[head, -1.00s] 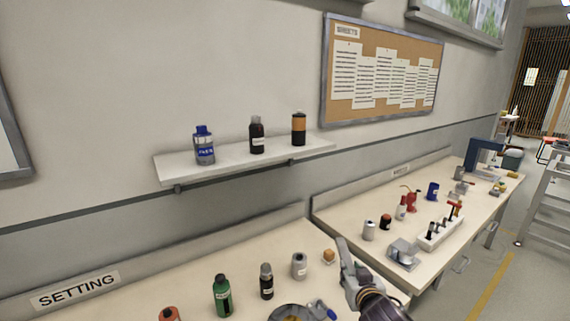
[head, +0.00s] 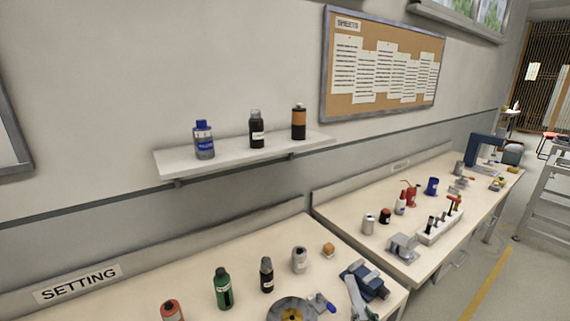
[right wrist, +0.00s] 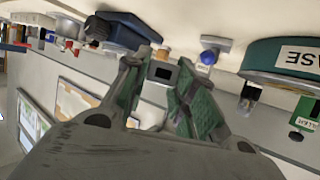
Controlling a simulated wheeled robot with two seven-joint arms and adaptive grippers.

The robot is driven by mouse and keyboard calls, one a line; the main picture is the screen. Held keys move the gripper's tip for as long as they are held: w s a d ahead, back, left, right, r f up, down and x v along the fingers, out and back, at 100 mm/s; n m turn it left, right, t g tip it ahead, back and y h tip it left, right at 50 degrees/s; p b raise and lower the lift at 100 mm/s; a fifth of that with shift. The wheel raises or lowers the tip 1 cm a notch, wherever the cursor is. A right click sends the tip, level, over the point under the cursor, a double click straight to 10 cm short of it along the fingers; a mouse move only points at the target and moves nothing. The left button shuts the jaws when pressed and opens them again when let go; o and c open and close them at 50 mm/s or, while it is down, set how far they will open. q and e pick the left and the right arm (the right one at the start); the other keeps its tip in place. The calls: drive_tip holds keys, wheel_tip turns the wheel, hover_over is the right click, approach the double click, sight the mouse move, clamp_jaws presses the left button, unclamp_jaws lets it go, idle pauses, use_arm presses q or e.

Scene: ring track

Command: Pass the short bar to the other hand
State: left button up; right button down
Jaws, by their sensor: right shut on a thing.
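My right gripper (head: 352,286) is low in the head view, in front of the blue vise on the near bench. In the right wrist view its two green-padded fingers (right wrist: 162,90) are shut on a small grey piece with a dark square end, seemingly the short bar (right wrist: 162,72). The rest of the bar is hidden by the fingers. In the head view I cannot make out the bar. My left gripper is not in view.
A wall shelf (head: 245,155) carries three containers. A second bench (head: 340,212) stands at right.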

drive_tip(key=shift+s+f, duration=0.5)
drive_tip(key=shift+f, duration=0.05)
drive_tip(key=shift+a+r, duration=0.1)
drive_tip(key=shift+r, duration=0.05)
drive_tip(key=w+a+r+n+g+y, duration=0.2)
drive_tip(key=a+r+n+g+y, duration=0.3)
drive_tip(key=a+r, duration=0.4)
drive_tip(key=w+a+r+n+g+y, duration=0.1)
drive_tip(key=a+r+n+g+y, duration=0.3)
drive_tip(key=a+r+n+y, duration=0.4)
drive_tip(key=shift+w+a+r+n+g, duration=0.4)
drive_tip(key=shift+a+r+n, duration=0.45)
drive_tip(key=shift+r, duration=1.35)
idle(1.9)
drive_tip(key=shift+d, duration=0.2)
